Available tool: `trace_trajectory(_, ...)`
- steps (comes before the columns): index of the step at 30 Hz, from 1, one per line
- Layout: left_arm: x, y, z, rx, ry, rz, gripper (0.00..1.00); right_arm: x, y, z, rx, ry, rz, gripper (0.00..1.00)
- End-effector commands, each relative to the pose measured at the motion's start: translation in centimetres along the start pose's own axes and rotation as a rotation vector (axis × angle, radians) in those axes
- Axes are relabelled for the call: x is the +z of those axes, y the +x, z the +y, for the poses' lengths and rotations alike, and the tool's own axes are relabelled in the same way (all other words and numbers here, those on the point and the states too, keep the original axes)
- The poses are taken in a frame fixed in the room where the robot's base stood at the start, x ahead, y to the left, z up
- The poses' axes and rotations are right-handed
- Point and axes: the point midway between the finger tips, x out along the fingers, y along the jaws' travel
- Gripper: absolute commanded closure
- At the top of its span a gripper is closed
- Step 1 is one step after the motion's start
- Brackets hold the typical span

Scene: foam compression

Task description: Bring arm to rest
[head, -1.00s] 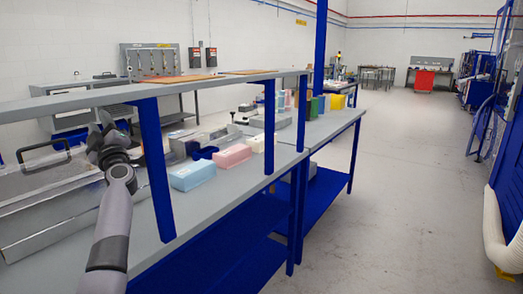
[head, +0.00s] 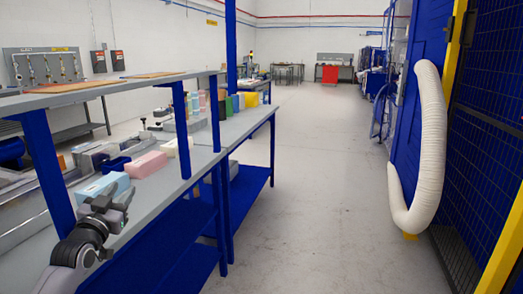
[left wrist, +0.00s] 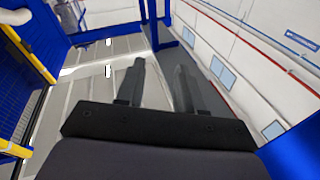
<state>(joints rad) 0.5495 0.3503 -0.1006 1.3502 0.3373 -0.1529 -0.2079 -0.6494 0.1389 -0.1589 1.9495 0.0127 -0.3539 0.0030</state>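My left arm comes in at the lower left of the head view. Its gripper (head: 113,200) is at the bench's front edge, in front of the light blue foam block (head: 103,185); I cannot tell whether they touch. In the left wrist view my left gripper (left wrist: 157,78) shows two dark fingers standing apart with nothing between them. My right arm and gripper are not in view.
The grey workbench (head: 160,188) has blue legs and a raised shelf (head: 120,86). A pink block (head: 148,164) and a cream block (head: 176,147) lie on it. Open floor (head: 310,190) is to the right, then a white hose (head: 430,150) and blue fencing.

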Motion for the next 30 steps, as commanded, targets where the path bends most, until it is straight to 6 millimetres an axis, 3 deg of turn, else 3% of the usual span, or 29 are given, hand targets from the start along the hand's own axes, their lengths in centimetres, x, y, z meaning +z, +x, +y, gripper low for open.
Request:
trace_trajectory(7,3.9,-0.4,-1.4,-0.062,0.105,-0.209,0.63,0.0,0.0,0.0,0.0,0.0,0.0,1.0)
trace_trajectory(14,11.0,-6.5,4.5,0.031,0.079,-0.309,0.63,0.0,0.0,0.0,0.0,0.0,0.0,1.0)
trace_trajectory(21,17.7,-16.0,11.0,0.135,0.025,-0.435,0.63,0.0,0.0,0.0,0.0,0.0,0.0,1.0)
trace_trajectory(30,22.2,-30.3,17.6,0.237,-0.076,-0.608,0.63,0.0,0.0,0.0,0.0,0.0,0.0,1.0)
